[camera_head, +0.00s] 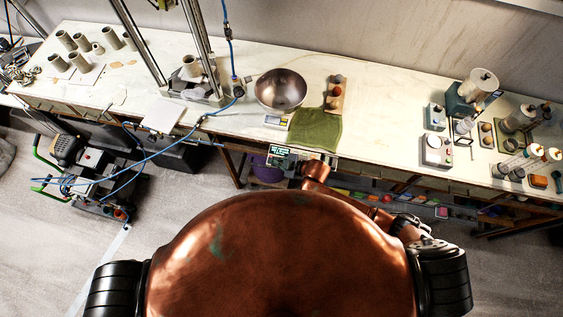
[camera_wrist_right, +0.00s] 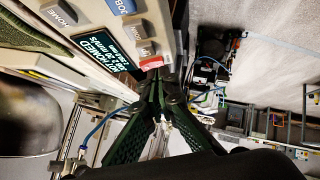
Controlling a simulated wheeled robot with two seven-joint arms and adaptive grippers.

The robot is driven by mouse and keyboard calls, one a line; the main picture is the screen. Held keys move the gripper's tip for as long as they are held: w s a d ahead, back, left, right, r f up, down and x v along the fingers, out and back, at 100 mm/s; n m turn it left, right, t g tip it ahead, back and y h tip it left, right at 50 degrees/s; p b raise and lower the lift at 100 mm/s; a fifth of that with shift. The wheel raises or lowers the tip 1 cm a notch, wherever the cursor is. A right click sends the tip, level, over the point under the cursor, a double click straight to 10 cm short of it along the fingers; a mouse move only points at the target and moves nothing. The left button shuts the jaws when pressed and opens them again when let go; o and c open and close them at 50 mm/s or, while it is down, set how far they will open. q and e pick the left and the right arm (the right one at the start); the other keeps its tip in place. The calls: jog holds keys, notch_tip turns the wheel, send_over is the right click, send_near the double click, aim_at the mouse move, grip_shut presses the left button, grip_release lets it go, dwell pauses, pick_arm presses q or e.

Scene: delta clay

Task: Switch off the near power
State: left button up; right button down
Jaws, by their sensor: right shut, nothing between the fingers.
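A control box (camera_head: 279,155) with a lit green display hangs at the front edge of the bench, in the middle of the head view. In the right wrist view its dark display (camera_wrist_right: 103,57) reads "NOT HOMED". Beside the display is a small red switch (camera_wrist_right: 151,62), with a grey button (camera_wrist_right: 144,47) next to it. No power label is readable. My right gripper (camera_wrist_right: 167,82) is shut and empty, its fingertips right by the red switch; I cannot tell whether they touch it. In the head view my right gripper (camera_head: 294,168) is at the box's right side. My left gripper is not in view.
A green cloth (camera_head: 316,130), a steel bowl (camera_head: 280,90) and a small scale (camera_head: 277,121) are on the bench (camera_head: 375,120) behind the box. A blue hose (camera_head: 170,153) runs down to a wheeled cart (camera_head: 92,170) at left. Shelves are under the bench.

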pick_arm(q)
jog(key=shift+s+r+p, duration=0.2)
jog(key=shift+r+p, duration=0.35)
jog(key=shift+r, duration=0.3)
pick_arm(e)
jog(key=a+r+v, duration=0.1)
jog(key=v, duration=1.1)
jog(key=shift+s+a+r, duration=0.2)
jog(key=shift+a+r, duration=0.05)
jog(key=shift+r, duration=0.1)
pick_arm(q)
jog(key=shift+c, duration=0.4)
